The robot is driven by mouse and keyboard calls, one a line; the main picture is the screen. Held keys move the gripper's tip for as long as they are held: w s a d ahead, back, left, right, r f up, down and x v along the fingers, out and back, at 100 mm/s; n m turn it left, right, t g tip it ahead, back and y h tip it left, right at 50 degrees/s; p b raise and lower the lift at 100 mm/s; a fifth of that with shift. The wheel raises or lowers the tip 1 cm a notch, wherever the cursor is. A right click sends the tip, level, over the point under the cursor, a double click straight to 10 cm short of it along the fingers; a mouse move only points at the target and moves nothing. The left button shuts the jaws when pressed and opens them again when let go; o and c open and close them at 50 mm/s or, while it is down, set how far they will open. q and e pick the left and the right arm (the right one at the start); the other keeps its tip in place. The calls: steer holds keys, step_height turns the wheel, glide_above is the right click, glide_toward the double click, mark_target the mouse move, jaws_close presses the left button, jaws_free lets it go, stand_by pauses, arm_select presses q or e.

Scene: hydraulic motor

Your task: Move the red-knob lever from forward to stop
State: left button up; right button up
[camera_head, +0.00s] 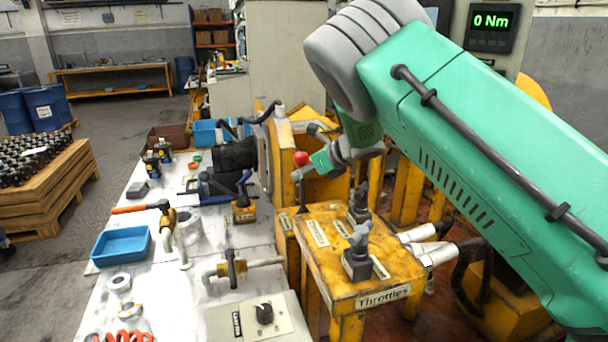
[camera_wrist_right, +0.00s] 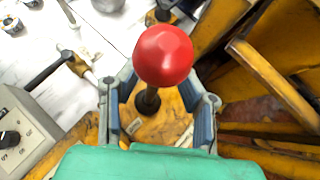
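The red knob (camera_head: 301,158) tops a dark upright lever beside the yellow Throttles stand (camera_head: 350,275). My right gripper (camera_head: 308,172) is at the knob, reaching in from the right. In the wrist view the red knob (camera_wrist_right: 163,55) shows large, with its dark shaft (camera_wrist_right: 148,100) below. The open fingers of my right gripper (camera_wrist_right: 158,95) stand on either side of the shaft, with visible gaps, so they do not appear shut on it. The lever's marked positions cannot be read. My left gripper is not in view.
Two grey throttle levers (camera_head: 358,255) stand on the yellow stand close by. A white table (camera_head: 140,255) at left carries a blue tray (camera_head: 121,246), valves and a control box (camera_head: 258,318). A yellow frame stands behind the lever. A display (camera_head: 491,22) reads 0 Nm.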

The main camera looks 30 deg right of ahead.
steer(key=v, duration=1.1)
steer(key=shift+s+d, duration=0.25)
steer(key=shift+d, duration=0.1)
steer(key=shift+d, duration=0.2)
